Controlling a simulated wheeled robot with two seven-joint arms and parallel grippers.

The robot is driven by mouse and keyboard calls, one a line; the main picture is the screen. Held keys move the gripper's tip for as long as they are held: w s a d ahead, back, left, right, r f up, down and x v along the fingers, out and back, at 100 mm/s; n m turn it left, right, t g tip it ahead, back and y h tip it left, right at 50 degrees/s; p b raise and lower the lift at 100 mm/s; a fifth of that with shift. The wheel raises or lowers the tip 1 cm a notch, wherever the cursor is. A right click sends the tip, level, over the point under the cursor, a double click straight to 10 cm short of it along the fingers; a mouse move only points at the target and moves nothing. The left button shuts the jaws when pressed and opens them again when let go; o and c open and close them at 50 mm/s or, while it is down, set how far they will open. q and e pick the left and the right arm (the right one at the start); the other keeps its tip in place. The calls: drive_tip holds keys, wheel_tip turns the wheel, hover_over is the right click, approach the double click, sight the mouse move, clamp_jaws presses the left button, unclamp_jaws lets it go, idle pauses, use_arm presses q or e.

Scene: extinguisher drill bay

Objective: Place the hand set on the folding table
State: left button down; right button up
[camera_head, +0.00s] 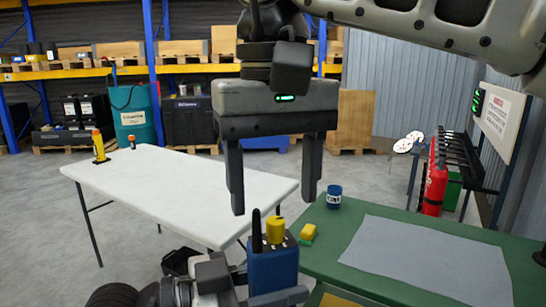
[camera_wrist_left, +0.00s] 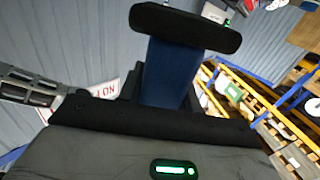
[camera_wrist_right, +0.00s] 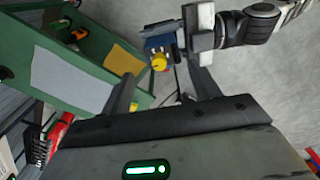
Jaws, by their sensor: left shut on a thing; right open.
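The hand set (camera_head: 270,268) is a blue box with a black aerial and a yellow knob on top. It stands upright in my left gripper (camera_head: 262,285), low in the head view. In the left wrist view its blue body (camera_wrist_left: 168,75) sits between the dark fingers, and the right wrist view shows it from above (camera_wrist_right: 153,44). My right gripper (camera_head: 273,204) is open and empty, pointing down above the hand set. The white folding table (camera_head: 160,190) stands at the left, with clear space between the hand set and its top.
A green bench (camera_head: 333,258) at the right bears a grey mat (camera_head: 425,255), a yellow block (camera_head: 308,234) and a blue can (camera_head: 334,200).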

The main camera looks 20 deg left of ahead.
sight(274, 240)
wheel_tip(274, 240, down, 9)
idle(0.3)
drive_tip(key=shift+c, duration=0.3)
drive_tip(key=c, duration=1)
use_arm(q)
drive_tip(key=c, duration=0.9)
unclamp_jaws()
use_arm(e)
drive_tip(key=shift+c, duration=0.5)
